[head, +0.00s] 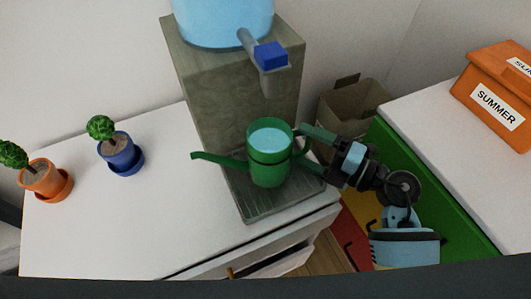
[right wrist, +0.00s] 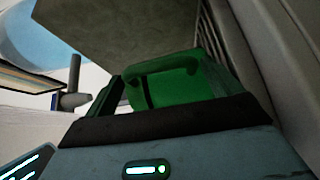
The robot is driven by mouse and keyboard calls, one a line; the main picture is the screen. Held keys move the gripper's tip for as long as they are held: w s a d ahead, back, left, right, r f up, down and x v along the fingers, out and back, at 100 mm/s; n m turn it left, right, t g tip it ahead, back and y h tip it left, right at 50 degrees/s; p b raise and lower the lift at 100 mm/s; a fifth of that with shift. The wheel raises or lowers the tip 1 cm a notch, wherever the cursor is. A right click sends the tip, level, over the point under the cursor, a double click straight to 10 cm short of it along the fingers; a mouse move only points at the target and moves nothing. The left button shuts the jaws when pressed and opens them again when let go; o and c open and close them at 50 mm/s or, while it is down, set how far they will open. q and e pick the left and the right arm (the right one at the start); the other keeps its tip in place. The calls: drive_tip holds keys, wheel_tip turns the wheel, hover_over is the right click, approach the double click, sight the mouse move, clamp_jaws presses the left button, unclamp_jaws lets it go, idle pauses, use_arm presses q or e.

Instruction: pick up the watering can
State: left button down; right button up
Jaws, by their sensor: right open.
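The green watering can (head: 268,172) stands upright on the ridged drip tray (head: 255,210) of the water dispenser. Its spout points left, its handle is on the right, and light blue shows inside its open top. My right gripper (head: 308,150) reaches in from the right, open, with its fingers at the handle. In the right wrist view the can (right wrist: 178,85) lies ahead between the fingers (right wrist: 165,95) of my gripper. I cannot tell whether the fingers touch the handle. My left gripper is not in view.
The dispenser (head: 215,95) has a blue-handled tap (head: 270,56) above the can. Two potted plants, blue (head: 118,152) and orange (head: 45,180), stand left on the white counter (head: 150,220). A cardboard box (head: 345,108) is behind my right arm. An orange box (head: 497,95) sits on the right-hand cabinet.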

drive_tip(key=shift+c, duration=0.4)
drive_tip(key=c, duration=1.2)
drive_tip(key=shift+r, duration=0.1)
drive_tip(key=shift+c, duration=0.5)
drive_tip(key=shift+r, duration=0.1)
drive_tip(key=shift+r, duration=0.25)
drive_tip(key=s+a+r, duration=0.2)
drive_tip(key=s, duration=0.5)
drive_tip(key=s+a+r+p, duration=0.1)
drive_tip(key=s+a+r, duration=0.1)
drive_tip(key=s, duration=0.6)
drive_tip(key=shift+s+a+r, duration=0.15)
drive_tip(key=shift+a+r, duration=0.05)
drive_tip(key=shift+a, duration=0.15)
